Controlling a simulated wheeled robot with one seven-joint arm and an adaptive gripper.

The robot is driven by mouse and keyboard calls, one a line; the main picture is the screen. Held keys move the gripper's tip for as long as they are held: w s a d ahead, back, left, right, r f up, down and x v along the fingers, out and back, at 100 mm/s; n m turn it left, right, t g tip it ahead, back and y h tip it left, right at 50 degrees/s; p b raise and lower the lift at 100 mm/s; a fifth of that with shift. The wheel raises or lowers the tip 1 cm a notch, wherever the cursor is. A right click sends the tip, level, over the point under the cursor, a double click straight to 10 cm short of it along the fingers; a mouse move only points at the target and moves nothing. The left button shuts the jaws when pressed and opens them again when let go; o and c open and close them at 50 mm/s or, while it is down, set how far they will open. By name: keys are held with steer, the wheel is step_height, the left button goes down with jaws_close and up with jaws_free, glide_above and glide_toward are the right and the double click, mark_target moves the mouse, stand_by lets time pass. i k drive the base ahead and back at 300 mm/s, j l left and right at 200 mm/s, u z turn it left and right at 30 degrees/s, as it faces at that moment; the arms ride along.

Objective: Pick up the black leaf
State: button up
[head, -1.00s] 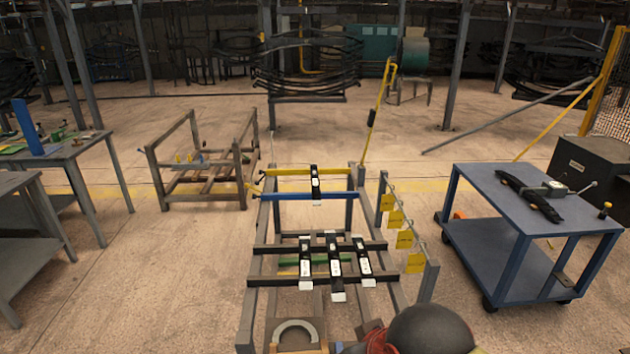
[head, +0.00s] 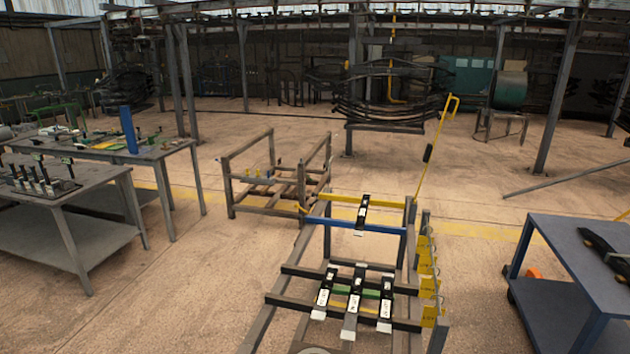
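Several black leaves show in the head view. One black leaf (head: 363,214) lies across the yellow bar (head: 336,198) and the blue bar (head: 387,231) at the far end of a grey rack (head: 273,321). Three more black leaves with white labels lie side by side on its nearer dark crossbars: a left one (head: 325,287), a middle one (head: 356,297) and a right one (head: 386,303). A longer black curved piece (head: 600,244) lies on the blue cart (head: 555,237) at the right edge, partly cut off. My gripper is out of view.
Yellow tags (head: 427,267) hang along the rack's right side, and a yellow pole (head: 436,143) rises behind it. Grey tables with tools (head: 95,200) stand at left. Open floor (head: 190,280) lies between the tables and the rack.

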mark_target(358, 231)
steer(key=l+u, duration=0.3)
steer(key=l, duration=0.9)
steer(key=l+u, duration=0.3)
steer(key=l, duration=0.95)
steer(key=i+l+u, duration=0.1)
steer(key=i+l, duration=0.15)
steer(key=i+l+u, duration=0.1)
steer(key=l, duration=0.3)
steer(key=i+l+u, duration=0.15)
steer(key=i+l, duration=0.15)
steer(key=i+l+u, duration=0.1)
steer(key=l, duration=0.35)
steer(key=i+l+u, duration=0.1)
steer(key=i+l, duration=0.2)
steer(key=i+l+u, duration=0.1)
steer(key=l, duration=0.4)
steer(key=i+l+u, duration=0.1)
steer(key=i+l, duration=0.25)
steer(key=i+l+u, duration=0.1)
steer(key=i+l, duration=0.2)
steer(key=l, duration=0.2)
steer(key=i+l, duration=0.3)
steer(key=i+l+u, duration=0.15)
steer(key=l, duration=0.4)
steer(key=i, duration=0.1)
